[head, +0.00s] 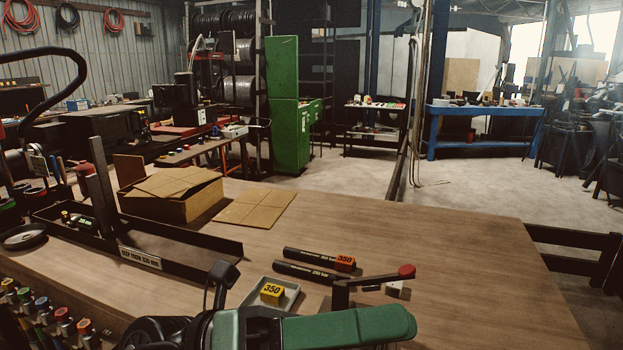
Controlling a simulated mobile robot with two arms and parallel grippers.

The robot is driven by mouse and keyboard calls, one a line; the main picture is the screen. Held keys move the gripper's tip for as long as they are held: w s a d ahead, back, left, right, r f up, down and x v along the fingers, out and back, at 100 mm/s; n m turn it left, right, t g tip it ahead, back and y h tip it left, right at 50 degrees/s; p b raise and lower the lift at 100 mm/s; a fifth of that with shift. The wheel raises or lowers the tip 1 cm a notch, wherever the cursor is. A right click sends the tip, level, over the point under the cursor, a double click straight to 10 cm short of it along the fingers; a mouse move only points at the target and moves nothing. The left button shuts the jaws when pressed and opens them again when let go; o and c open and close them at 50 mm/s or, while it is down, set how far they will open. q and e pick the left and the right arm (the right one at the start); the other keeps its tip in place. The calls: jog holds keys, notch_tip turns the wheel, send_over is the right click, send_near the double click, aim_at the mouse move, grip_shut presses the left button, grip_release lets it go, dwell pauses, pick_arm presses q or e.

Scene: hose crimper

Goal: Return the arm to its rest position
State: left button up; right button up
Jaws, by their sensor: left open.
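My left gripper (221,282) is at the bottom, left of centre, its dark fingers pointing up over the table's near part. It is open, and I see nothing between its fingers. A green rounded arm casing lies across the bottom centre and hides what is under it. Two black hoses (300,256) lie side by side on the table beyond, apart from the gripper. My right gripper is not in view.
A cardboard box (172,198) and flat cardboard (255,208) lie farther back. A dark metal channel (200,266) with a label is at left, behind coloured fittings (40,308). The table's right side is clear.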

pick_arm(q)
jog(key=w+a+n+t+y, duration=0.2)
jog(key=w+a+n+t, duration=0.35)
jog(key=n+t, duration=0.65)
jog(key=w+a+n+t+y, duration=0.2)
jog(key=w+a+n+t, duration=0.4)
jog(key=n+t, duration=0.55)
jog(key=w+a+f+n+t+y, duration=0.2)
jog(key=w+a+f+n+y, duration=0.4)
jog(key=f+n+y, duration=0.4)
jog(key=s+a+f+n+g+y, duration=0.1)
jog(key=a+f+n+g+y, duration=0.25)
jog(key=f, duration=0.45)
jog(key=a+f+n+g+y, duration=0.3)
jog(key=f+n+y, duration=0.1)
jog(key=f, duration=0.4)
jog(key=s+a+f+n+g, duration=0.25)
jog(key=s+f+g, duration=0.95)
jog(key=s+f, duration=0.95)
notch_tip(320, 180, down, 27)
jog(key=s+g, duration=0.1)
jog(key=s, duration=0.2)
jog(key=s+a+f+g, duration=0.1)
jog(key=s+a+f, duration=0.1)
jog(key=s+f, duration=1.3)
jog(key=shift+s+a+f, duration=0.2)
jog(key=shift+s+a, duration=0.05)
jog(key=shift+s, duration=0.5)
